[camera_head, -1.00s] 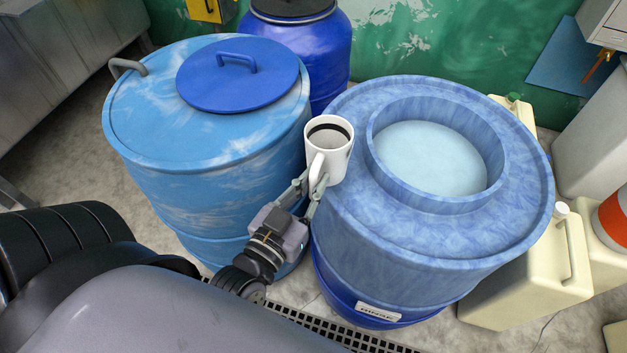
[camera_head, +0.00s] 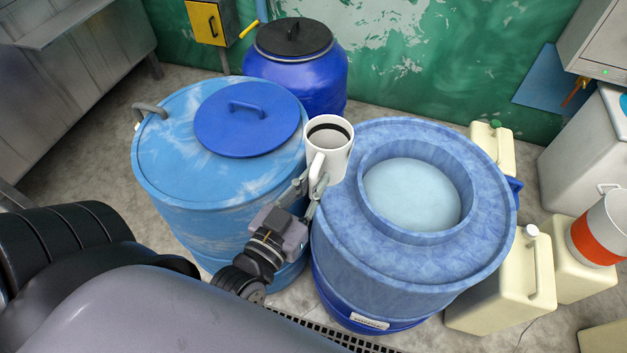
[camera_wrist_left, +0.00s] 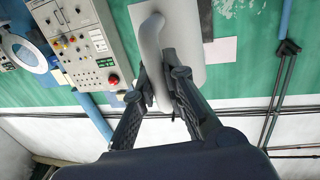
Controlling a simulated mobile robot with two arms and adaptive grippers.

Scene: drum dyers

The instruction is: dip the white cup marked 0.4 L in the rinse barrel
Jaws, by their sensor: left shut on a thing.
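The white cup (camera_head: 323,160) is upright, with a dark band inside below its rim. My left gripper (camera_head: 316,188) is shut on its handle; the left wrist view shows the fingers (camera_wrist_left: 158,80) on both sides of the handle (camera_wrist_left: 152,45). No 0.4 L mark can be read. The rinse barrel (camera_head: 345,240) is blue, with a small label low on its front and a round raised opening holding pale liquid (camera_head: 410,193). The cup appears left of that opening, over the barrel's left edge in the picture; its height above the barrel is hard to tell. My right gripper is out of view.
A lighter blue barrel (camera_head: 165,190) with a blue lid (camera_head: 247,125) stands left. A dark blue drum (camera_head: 310,80) with a black lid stands behind. Cream canisters (camera_head: 500,290) and a white-and-orange container (camera_head: 598,230) stand right. A floor grate (camera_head: 325,332) runs in front.

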